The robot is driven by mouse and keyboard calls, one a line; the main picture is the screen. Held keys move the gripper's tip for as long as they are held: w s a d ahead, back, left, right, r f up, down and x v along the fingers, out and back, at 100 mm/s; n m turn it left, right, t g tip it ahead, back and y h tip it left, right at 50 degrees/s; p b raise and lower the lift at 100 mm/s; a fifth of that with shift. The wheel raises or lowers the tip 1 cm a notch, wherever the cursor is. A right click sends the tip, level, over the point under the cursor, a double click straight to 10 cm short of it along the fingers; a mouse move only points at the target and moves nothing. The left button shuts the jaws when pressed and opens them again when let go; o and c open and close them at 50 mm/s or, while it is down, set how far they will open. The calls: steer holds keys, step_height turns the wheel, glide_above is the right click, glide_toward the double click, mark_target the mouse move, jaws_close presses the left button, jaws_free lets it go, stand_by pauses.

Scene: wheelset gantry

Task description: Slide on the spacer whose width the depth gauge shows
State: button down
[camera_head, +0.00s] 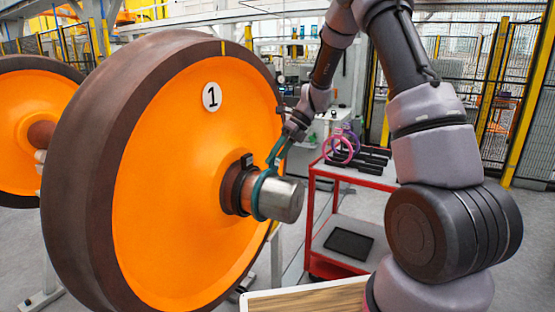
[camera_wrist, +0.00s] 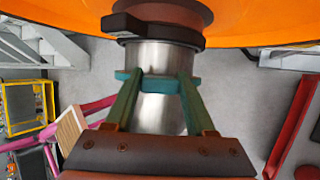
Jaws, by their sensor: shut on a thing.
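A teal ring-shaped spacer (camera_head: 257,196) is around the bare metal axle end (camera_head: 284,201) of the orange wheel marked 1. The axle end sticks out past the ring. My gripper (camera_head: 284,147) is shut on the spacer from above. In the wrist view the spacer (camera_wrist: 158,76) crosses the axle (camera_wrist: 155,57) between my gripper's fingertips (camera_wrist: 160,77). A gap of bare metal shows between the ring and the dark collar. A black device, probably the depth gauge (camera_head: 247,161), sits on the collar; it also shows in the wrist view (camera_wrist: 150,27). No reading is legible.
A red cart (camera_head: 310,213) stands right of the axle. Pink (camera_head: 329,151) and purple (camera_head: 351,134) rings stand on a black rack (camera_head: 366,160) on its top. A second orange wheel (camera_head: 17,125) is at the left. A wooden-topped surface (camera_head: 310,301) is at the front.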

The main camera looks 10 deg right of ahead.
steer(key=shift+w+a, duration=0.65)
steer(key=shift+a, duration=0.2)
steer(key=shift+w+a, duration=0.6)
steer(key=shift+a, duration=0.25)
steer(key=shift+c, duration=0.8)
jaws_free()
steer(key=shift+r, duration=0.1)
steer(key=v, duration=1)
steer(key=shift+d+r, duration=0.2)
steer(key=shift+r, duration=0.05)
